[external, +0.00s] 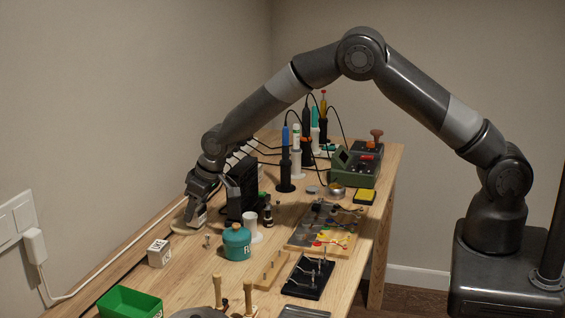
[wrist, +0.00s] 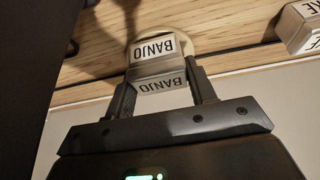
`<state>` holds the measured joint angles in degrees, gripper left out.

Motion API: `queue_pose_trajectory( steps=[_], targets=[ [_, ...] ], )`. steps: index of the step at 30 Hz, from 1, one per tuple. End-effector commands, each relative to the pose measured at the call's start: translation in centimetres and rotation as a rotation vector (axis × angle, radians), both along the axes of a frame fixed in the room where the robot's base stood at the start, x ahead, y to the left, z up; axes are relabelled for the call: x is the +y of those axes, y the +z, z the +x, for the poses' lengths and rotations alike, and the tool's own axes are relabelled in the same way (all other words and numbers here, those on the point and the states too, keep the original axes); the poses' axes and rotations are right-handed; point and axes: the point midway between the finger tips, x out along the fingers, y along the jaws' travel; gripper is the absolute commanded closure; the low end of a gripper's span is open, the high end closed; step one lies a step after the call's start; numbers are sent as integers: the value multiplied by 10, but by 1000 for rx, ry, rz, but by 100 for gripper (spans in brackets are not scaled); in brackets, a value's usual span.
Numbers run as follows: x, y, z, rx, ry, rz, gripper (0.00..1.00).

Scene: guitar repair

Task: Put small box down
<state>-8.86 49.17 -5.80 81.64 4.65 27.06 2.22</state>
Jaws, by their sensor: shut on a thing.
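My gripper (external: 196,214) points down at the far left of the workbench, near the wall. In the wrist view my gripper (wrist: 161,76) has its two fingers on either side of a small pale box (wrist: 161,88) marked BANJO, shut on it. The word shows on two of its faces. A round pale disc (wrist: 193,42) lies on the bench just beyond the box and is partly hidden by it. I cannot tell whether the box touches the disc or the bench. In the external view the box is mostly hidden by the fingers.
Another small labelled box (external: 159,253) stands nearer on the bench; it also shows in the wrist view (wrist: 301,27). A dark upright case (external: 241,187) stands close right of my gripper. A teal jar (external: 236,243) and a green bin (external: 128,303) stand nearer.

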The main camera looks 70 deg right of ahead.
Motion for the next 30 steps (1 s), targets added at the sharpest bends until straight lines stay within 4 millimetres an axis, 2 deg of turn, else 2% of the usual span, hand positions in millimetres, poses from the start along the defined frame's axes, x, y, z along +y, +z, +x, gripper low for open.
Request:
queue_pose_trajectory(
  steps=[2, 12, 13, 18, 21, 30],
  targets=[
    [0, -6, 0, -2, 0, 0, 73],
    [0, -10, 0, -1, 0, 0, 73],
    [0, -9, 0, -1, 0, 0, 47],
    [0, -9, 0, -1, 0, 0, 33],
    [0, -9, 0, -1, 0, 0, 28],
    [0, -3, 0, -3, 1, 0, 28]
  ],
)
